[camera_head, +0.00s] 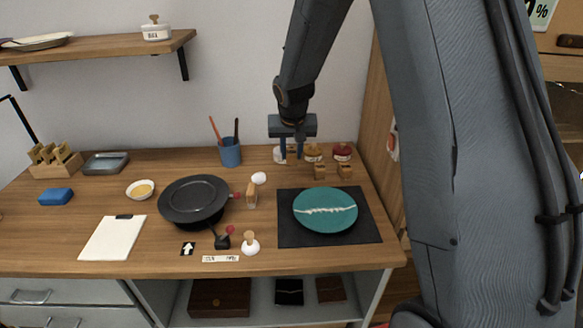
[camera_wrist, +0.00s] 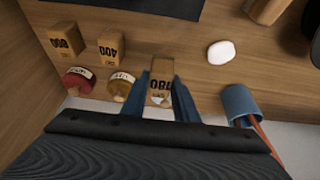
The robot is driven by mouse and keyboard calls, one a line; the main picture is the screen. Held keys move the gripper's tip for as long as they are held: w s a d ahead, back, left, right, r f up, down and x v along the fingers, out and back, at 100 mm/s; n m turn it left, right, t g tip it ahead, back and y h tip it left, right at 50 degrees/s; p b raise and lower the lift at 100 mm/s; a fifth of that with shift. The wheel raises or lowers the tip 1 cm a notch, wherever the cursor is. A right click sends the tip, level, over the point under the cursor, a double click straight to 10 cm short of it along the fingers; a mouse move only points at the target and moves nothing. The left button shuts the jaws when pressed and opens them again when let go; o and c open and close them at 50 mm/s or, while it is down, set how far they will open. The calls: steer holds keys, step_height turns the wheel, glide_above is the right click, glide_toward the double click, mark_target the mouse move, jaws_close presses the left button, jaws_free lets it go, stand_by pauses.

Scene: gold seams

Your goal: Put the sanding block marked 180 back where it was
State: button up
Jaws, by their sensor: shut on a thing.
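The sanding block marked 180 (camera_wrist: 161,83) is wooden and sits between the two blue fingers of my gripper (camera_wrist: 172,100) in the wrist view, its label upside down. In the head view my gripper (camera_head: 291,153) points down near the back of the table, left of two wooden blocks. These are the block marked 400 (camera_head: 319,170) and another numbered block (camera_head: 345,171). They also show in the wrist view, the 400 block (camera_wrist: 112,46) nearer mine and the other (camera_wrist: 66,40) farther left. I cannot tell whether the held block touches the table.
Jars with amber (camera_head: 313,151) and red (camera_head: 342,151) lids stand behind the blocks. A blue cup with brushes (camera_head: 230,154) stands to the left. A teal plate (camera_head: 325,222) lies on a dark mat (camera_head: 290,237) in front.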

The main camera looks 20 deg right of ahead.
mark_target(291, 164)
steer(key=shift+f+p, duration=0.3)
steer(key=shift+f, duration=2.35)
steer(key=shift+f, duration=0.1)
steer(key=o, duration=0.9)
steer(key=shift+r, duration=0.45)
steer(key=b+v, duration=0.2)
steer(key=v, duration=0.8)
steer(key=shift+s, duration=0.15)
steer(key=s+f+g, duration=0.1)
steer(key=s, duration=0.7)
steer(key=s+f+n+g, duration=0.1)
steer(key=s, duration=0.8)
steer(key=s+f+n+g, duration=0.1)
steer(key=s+f, duration=0.1)
steer(key=s, duration=0.7)
steer(key=shift+d+f+y, duration=0.1)
steer(key=shift+d+y, duration=0.25)
steer(key=shift+y, duration=0.05)
